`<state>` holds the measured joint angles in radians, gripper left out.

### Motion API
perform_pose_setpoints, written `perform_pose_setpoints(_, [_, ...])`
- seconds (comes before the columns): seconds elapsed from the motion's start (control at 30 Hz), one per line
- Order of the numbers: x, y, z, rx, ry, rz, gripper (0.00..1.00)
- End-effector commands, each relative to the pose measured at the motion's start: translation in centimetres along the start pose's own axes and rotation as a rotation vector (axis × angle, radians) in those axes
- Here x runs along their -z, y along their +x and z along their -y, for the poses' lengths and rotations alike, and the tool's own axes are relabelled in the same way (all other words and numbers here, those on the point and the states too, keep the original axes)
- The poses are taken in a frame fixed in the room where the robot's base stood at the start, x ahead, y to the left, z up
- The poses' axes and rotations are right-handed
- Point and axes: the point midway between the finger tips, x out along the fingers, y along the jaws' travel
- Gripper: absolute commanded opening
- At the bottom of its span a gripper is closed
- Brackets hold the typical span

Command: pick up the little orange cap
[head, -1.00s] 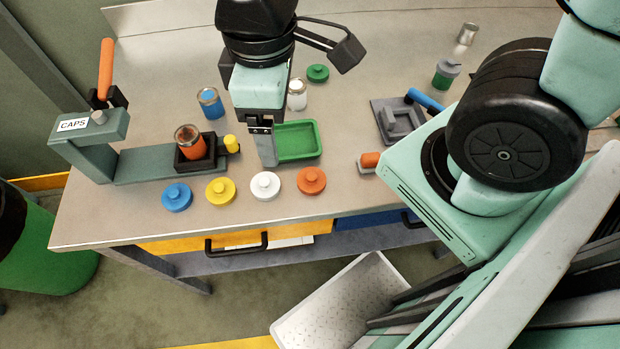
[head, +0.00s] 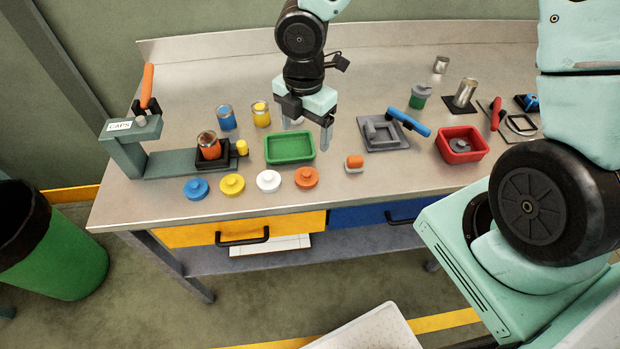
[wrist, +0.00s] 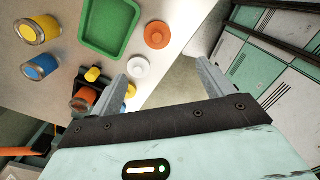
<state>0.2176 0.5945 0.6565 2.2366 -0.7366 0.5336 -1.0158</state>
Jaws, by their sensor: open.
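The orange cap (head: 306,177) is a flat round disc with a small knob. It lies on the bench near the front edge, at the right end of a row of caps. It also shows in the wrist view (wrist: 157,35), beyond the fingertips. My gripper (head: 307,133) is open and empty, fingers pointing down, above the bench behind the cap and near the green tray. In the wrist view my gripper (wrist: 160,75) has nothing between its fingers.
White (head: 268,181), yellow (head: 232,184) and blue (head: 195,188) caps lie left of it. A green tray (head: 276,161) stands behind. A small orange-topped block (head: 354,163) and a grey fixture (head: 383,146) are to the right.

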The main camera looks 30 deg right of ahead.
Motion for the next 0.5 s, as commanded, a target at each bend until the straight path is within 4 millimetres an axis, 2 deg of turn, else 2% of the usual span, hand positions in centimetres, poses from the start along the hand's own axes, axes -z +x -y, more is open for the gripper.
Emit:
perform_pose_setpoints(0.03, [0.1,1.3,0.1,0.005,-0.003,-0.002,0.8])
perform_pose_setpoints(0.3, [0.1,6.8,0.1,0.004,-0.002,-0.001,0.8])
perform_pose_setpoints(0.5, [0.0,9.0,0.1,0.002,0.002,0.0,0.8])
